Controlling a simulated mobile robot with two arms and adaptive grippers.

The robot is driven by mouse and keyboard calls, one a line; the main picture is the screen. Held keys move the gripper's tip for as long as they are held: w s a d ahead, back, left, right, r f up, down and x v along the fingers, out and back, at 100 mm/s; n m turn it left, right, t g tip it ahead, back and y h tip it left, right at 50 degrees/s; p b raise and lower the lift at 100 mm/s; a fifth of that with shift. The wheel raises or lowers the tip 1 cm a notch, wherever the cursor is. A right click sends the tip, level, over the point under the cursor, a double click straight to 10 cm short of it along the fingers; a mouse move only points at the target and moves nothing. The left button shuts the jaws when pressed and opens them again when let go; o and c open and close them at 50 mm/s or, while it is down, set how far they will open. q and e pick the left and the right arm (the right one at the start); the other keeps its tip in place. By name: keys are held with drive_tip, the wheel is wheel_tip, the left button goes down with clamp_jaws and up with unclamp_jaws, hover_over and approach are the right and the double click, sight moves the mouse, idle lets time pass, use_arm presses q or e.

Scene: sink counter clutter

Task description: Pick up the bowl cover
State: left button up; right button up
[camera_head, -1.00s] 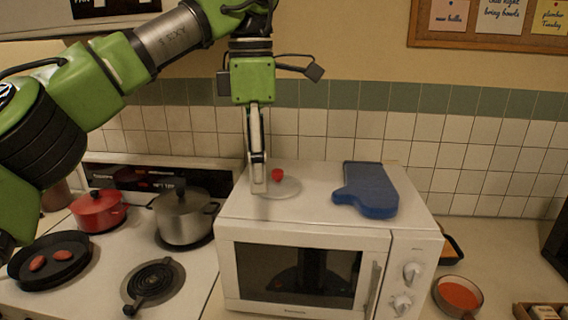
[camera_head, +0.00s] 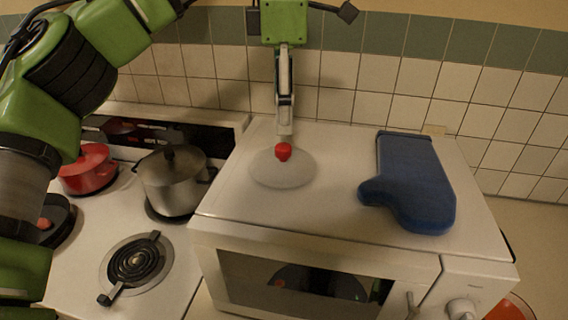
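The bowl cover (camera_head: 283,170) is a pale, translucent disc with a red knob (camera_head: 283,151) in its middle. It lies on top of the white microwave (camera_head: 340,215), toward the back left of its top. My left gripper (camera_head: 285,128) points down just behind the red knob, its tips close to the knob in the picture. I see its fingers edge-on, so the gap between them is hidden, and I cannot tell if it touches the cover. My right gripper is out of view.
A blue oven mitt (camera_head: 408,185) lies on the microwave to the right of the cover. The stove at left holds a steel pot (camera_head: 174,182) and a red pot (camera_head: 88,170). A tiled wall (camera_head: 400,85) stands close behind.

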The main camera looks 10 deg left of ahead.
sight(283, 146)
use_arm(q)
drive_tip(key=f, duration=0.3)
drive_tip(key=shift+w, duration=0.3)
drive_tip(key=shift+w+f, duration=0.15)
drive_tip(key=shift+f, duration=0.25)
drive_tip(key=shift+s+f+p, duration=0.3)
drive_tip(key=shift+f+p, duration=0.6)
drive_tip(key=shift+p, duration=0.1)
wheel_tip(283, 146, down, 4)
drive_tip(key=shift+r+p, duration=0.25)
drive_tip(key=shift+p, duration=0.2)
drive_tip(key=shift+s, duration=0.1)
clamp_jaws()
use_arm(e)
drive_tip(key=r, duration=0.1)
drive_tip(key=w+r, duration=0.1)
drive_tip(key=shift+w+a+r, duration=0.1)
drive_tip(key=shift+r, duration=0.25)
